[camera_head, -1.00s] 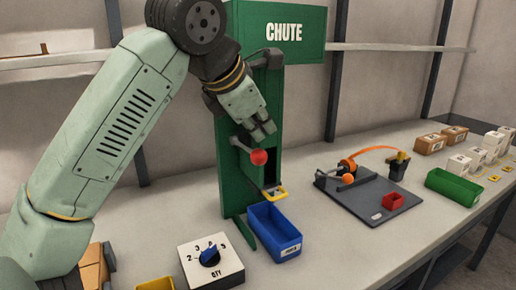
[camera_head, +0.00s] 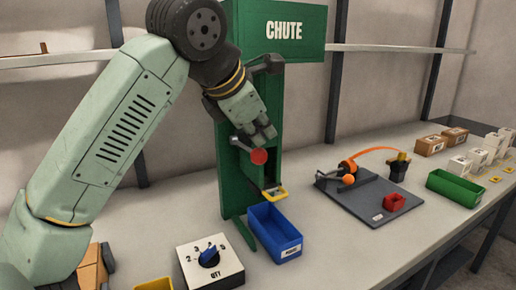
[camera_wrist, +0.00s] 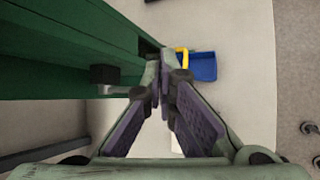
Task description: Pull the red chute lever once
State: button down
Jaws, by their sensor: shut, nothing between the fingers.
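My gripper (camera_head: 264,138) is shut and empty, pointing down just above the red knob. I cannot tell whether the fingertips touch it. In the wrist view the shut fingertips (camera_wrist: 162,65) are near the chute's edge, and the lever's grey arm (camera_wrist: 115,90) runs in behind them. The knob is hidden there by the fingers.
A blue bin (camera_head: 274,231) sits below the chute's yellow-edged outlet (camera_head: 274,193). A white QTY dial box (camera_head: 210,262) stands in front. To the right are a dark board (camera_head: 365,203) with a small red tray and a green bin (camera_head: 459,188).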

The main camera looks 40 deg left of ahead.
aim_at(261, 150)
jog(key=shift+s+d+f+b, duration=0.1)
jog(key=shift+d+f+b, duration=0.1)
jog(key=shift+f+b, duration=1.65)
dwell(1.6)
jog(key=shift+f, duration=0.1)
dwell(0.4)
jog(key=shift+a+r+p, duration=0.2)
jog(key=shift+r+p, duration=2.05)
jog(key=shift+r, duration=0.3)
jog(key=r+p, duration=0.4)
jog(key=r, duration=0.1)
jog(key=shift+w+a+r, duration=0.1)
jog(key=shift+w+a, duration=0.1)
jog(key=shift+a, duration=0.05)
